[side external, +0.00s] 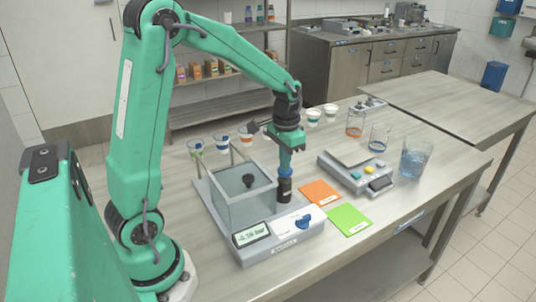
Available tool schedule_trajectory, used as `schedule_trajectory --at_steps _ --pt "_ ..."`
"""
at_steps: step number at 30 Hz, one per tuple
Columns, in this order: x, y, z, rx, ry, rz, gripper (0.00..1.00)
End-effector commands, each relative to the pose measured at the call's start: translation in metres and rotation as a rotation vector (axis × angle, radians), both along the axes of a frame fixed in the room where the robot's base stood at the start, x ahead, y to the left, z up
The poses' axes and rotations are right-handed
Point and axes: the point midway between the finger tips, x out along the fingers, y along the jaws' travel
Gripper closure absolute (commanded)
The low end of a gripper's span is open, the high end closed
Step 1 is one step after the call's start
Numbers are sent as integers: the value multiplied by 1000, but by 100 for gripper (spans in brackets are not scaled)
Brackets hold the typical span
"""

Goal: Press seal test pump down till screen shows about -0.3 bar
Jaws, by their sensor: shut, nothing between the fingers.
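The seal tester (285,243) is a grey unit on the table with a clear square chamber (240,212) at its back left. Its small screen (252,235) seems to read about -0.16 bar; the digits are small. A dark round piece (248,181) shows in the chamber. The pump (284,188) is a dark upright cylinder beside the chamber, with a blue part above it. My gripper (287,150) is shut, pointing down directly over the pump, and appears to touch its top. The fingertips are hard to separate from the blue part. A blue knob (302,222) sits on the front panel.
Orange (320,192) and green (349,219) cards lie right of the tester. A scale-like device (358,172), a beaker (414,160) and glasses stand farther right. Small cups (222,142) stand behind the chamber, close to my arm. The table's front right is clear.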

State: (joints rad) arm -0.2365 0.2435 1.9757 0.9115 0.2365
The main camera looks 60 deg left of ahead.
Motion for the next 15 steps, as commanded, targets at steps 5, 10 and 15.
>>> schedule_trajectory --at_steps 5,10,15 --pt "0 0 26 1 -4 0 100" --pt "0 0 55 1 -6 0 100" --pt "0 0 85 2 -7 0 100"
